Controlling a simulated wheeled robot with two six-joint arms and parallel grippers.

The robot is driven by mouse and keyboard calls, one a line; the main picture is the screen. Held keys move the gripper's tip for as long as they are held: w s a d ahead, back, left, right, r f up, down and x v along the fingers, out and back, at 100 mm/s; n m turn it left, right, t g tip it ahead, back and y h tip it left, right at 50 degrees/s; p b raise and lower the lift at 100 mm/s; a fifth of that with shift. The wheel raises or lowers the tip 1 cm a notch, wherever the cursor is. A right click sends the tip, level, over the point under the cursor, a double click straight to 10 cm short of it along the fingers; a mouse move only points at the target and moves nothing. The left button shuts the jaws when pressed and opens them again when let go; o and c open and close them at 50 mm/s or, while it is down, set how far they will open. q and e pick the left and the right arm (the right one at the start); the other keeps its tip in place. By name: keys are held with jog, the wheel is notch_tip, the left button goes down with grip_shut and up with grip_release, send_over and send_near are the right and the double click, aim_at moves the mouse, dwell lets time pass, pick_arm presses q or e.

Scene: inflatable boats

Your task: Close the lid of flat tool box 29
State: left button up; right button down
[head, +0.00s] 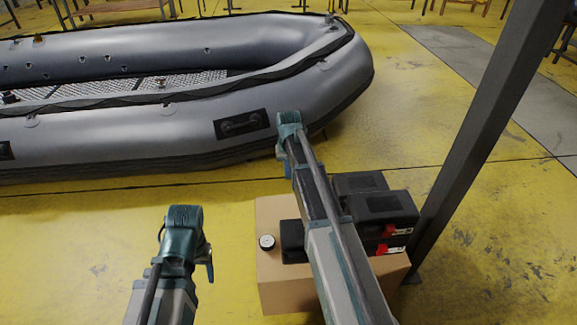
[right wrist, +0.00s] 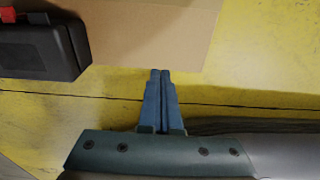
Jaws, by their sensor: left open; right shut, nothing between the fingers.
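Black tool boxes or tool box parts (head: 388,208) with red latches lie on a cardboard box (head: 285,290). My right arm crosses in front of them and hides their middle, so I cannot tell which is flat tool box 29 or how its lid stands. A black case (right wrist: 40,48) with a red latch also shows at the left of the right wrist view. My right gripper (right wrist: 160,73) is shut and empty, its tips over the cardboard edge, apart from the case. My left gripper (head: 184,240) is open, left of the cardboard box; its fingers are mostly hidden.
A small round can (head: 266,242) stands on the cardboard box's left side. A grey inflatable boat (head: 150,125) lies behind on the yellow floor. A dark steel post (head: 480,130) rises close to the right of the box. Floor left of the box is clear.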

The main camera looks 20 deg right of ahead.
pick_arm(q)
jog(key=shift+r+p, duration=1.3)
jog(key=shift+r, duration=0.7)
pick_arm(e)
jog(key=shift+s+a+r, duration=0.1)
jog(key=shift+s+r, duration=0.1)
jog(key=shift+r, duration=0.8)
jog(key=shift+s+r, duration=0.15)
jog(key=shift+r, duration=0.85)
jog(key=s+a+n+g+h, duration=0.1)
jog(key=s+a+n, duration=0.6)
jog(key=s+a, duration=1.8)
pick_arm(q)
notch_tip(320, 180, up, 30)
jog(key=p, duration=3)
jog(key=shift+s, duration=0.15)
pick_arm(e)
notch_tip(320, 180, up, 30)
jog(key=s+d, duration=0.1)
jog(key=shift+d+r, duration=0.15)
jog(key=shift+d, duration=0.2)
